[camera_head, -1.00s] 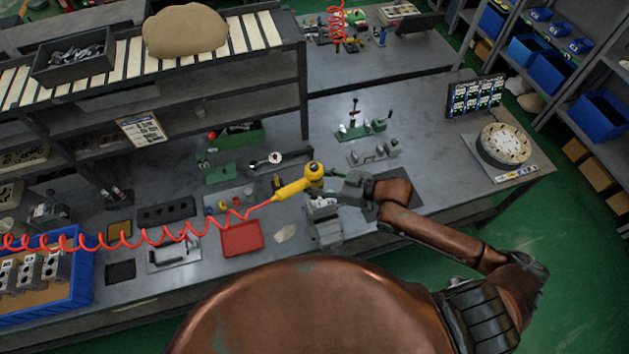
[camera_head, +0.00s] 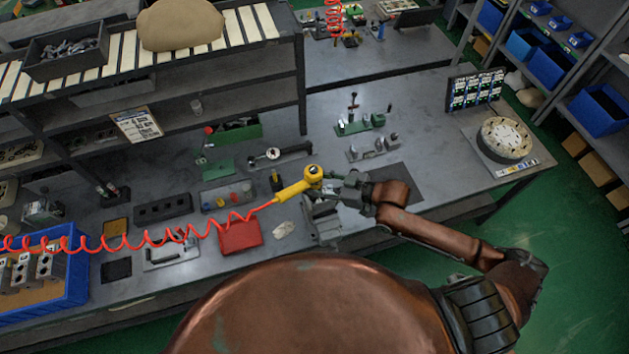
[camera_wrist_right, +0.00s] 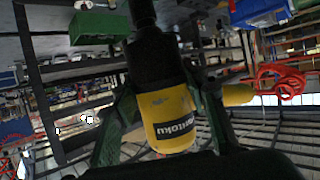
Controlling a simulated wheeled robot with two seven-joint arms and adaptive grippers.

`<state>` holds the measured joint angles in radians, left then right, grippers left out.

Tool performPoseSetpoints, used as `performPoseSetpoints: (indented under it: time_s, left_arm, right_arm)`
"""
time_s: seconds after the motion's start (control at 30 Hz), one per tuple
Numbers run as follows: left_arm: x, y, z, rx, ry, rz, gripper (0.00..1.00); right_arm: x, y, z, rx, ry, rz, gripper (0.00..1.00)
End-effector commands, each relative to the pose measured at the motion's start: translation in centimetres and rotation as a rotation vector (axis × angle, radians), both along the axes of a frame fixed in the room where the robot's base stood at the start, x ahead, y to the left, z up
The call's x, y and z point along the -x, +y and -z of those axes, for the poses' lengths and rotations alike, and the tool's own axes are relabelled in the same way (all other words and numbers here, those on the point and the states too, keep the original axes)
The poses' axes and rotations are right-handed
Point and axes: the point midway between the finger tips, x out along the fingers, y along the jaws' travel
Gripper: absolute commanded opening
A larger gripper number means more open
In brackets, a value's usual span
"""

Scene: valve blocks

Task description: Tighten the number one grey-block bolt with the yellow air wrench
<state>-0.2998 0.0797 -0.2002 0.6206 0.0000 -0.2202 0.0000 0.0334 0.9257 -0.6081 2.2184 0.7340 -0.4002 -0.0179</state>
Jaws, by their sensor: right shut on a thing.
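The yellow air wrench (camera_head: 292,190) is held in my right gripper (camera_head: 336,180), above the bench near its front edge. A red coiled hose runs from its handle to the left. In the right wrist view the wrench's yellow and black body (camera_wrist_right: 172,118) sits between the gripper's fingers, its black nose pointing to the top. A grey block fixture (camera_head: 322,222) stands just below the wrench; the wrench and gripper partly cover it. Its bolts are too small or hidden to tell, and I cannot tell whether the wrench touches it. My left gripper does not show.
A red tray (camera_head: 240,236) and a white cloth-like piece (camera_head: 284,229) lie left of the fixture. A blue crate (camera_head: 76,282) with grey blocks stands at the far left. Green fixtures (camera_head: 360,124) stand behind. A round part (camera_head: 504,140) sits at the right.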

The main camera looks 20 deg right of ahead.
Motion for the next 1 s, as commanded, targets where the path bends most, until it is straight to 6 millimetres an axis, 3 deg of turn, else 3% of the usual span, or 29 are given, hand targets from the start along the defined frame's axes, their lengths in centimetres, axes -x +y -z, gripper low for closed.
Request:
performPoseSetpoints:
  time_s: [1.0]
  left_arm:
    - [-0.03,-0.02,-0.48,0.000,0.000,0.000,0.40]
  right_arm:
    - [-0.09,0.12,-0.40,-0.004,-0.010,-0.001,0.00]
